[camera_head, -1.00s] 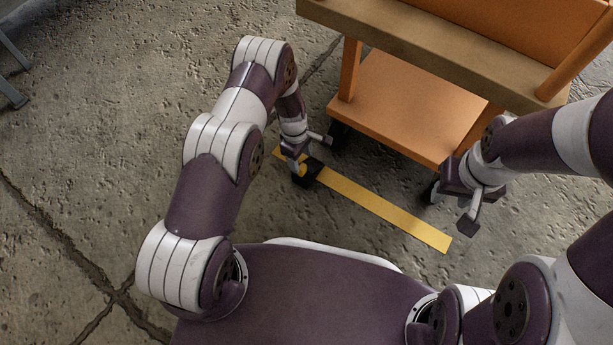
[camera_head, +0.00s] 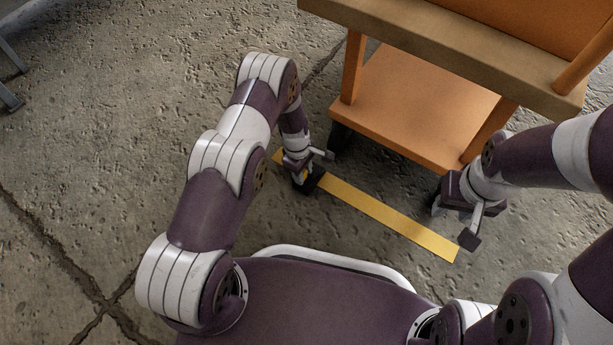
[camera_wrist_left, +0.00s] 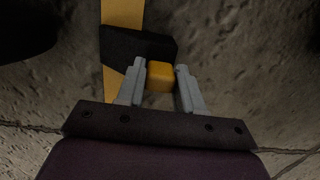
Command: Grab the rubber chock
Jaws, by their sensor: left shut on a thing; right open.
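The rubber chock is a black block with a yellow knob. In the left wrist view its black body (camera_wrist_left: 137,46) lies across the yellow floor strip, with the yellow knob (camera_wrist_left: 160,76) between the two grey fingers. My left gripper (camera_wrist_left: 157,85) is shut on the knob. In the head view the black chock (camera_head: 313,181) shows beside my left gripper (camera_head: 301,177), which hides part of it. Whether the chock touches the floor is hard to tell. My right gripper (camera_head: 472,224) is open and empty, near the strip's right end.
The yellow strip (camera_head: 385,212) runs along the concrete floor. An orange cart (camera_head: 415,105) with a lower shelf and dark wheels stands just beyond it, close to both grippers. Grey metal legs (camera_head: 10,75) show at the far left.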

